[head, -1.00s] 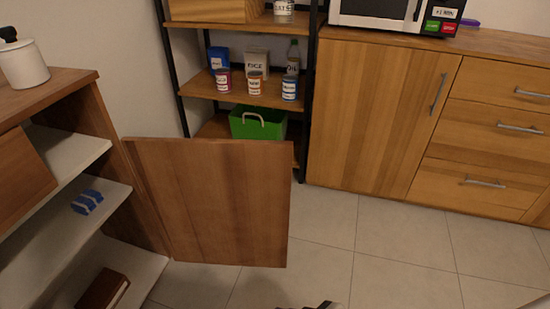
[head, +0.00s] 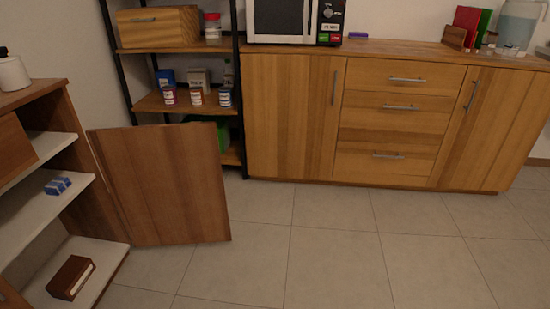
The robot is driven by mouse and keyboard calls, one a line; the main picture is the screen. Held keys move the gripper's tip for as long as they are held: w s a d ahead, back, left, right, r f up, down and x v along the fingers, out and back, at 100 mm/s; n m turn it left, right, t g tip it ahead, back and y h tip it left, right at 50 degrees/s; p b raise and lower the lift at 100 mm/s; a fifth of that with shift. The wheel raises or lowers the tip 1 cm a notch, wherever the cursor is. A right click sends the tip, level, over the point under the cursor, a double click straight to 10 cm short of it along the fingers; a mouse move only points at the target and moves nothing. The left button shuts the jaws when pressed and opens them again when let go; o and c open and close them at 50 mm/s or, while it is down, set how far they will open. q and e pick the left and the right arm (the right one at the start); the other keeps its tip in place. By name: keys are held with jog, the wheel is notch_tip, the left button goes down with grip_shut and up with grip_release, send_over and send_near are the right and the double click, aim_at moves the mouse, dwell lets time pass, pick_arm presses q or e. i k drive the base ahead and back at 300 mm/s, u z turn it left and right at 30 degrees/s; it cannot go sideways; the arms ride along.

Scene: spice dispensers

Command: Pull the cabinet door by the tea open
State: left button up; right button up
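A brown wooden cabinet door (head: 162,185) at the left stands wide open, swung out from a cabinet with white shelves (head: 105,258). A small blue-and-white box (head: 57,186) lies on its middle shelf. A brown box (head: 71,277) lies on its bottom shelf. I cannot tell whether either one is the tea. The long wooden sideboard at the back has a left door (head: 290,115) and a right door (head: 482,130), both shut, with upright metal handles. Neither of my grippers shows in the head view.
A rack with cans (head: 196,97) and a green bin (head: 222,134) stands behind the open door. A microwave (head: 290,20) sits on the sideboard, whose middle drawers (head: 388,120) are shut. The tiled floor (head: 330,240) in front is clear.

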aim_at(165, 183)
jog(key=z, duration=0.9)
jog(key=i, duration=1.55)
jog(key=u, duration=0.65)
